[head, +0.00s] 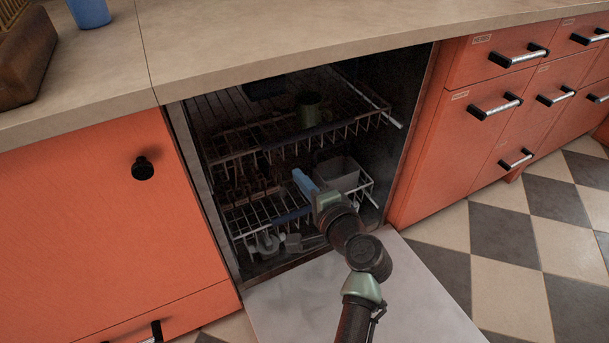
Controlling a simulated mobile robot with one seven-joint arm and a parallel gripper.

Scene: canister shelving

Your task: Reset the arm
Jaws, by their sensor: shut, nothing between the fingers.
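My arm reaches over the lowered dishwasher door (375,300) into the open dishwasher (405,130). My gripper (305,184) is at the lower rack (262,213), left of a grey container (338,172). The pale blue part at the arm's end looks like the hand. The fingers are shut with nothing seen held; their tips are small and dark in this view. I cannot tell whether the hand touches the rack.
The upper rack (285,143) sits above my gripper and holds a dark green mug (309,108). Counter (250,45) covers the top. Orange cabinets (90,215) flank both sides. Checkered floor (505,240) is clear at right. A blue cup (90,11) stands on the counter.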

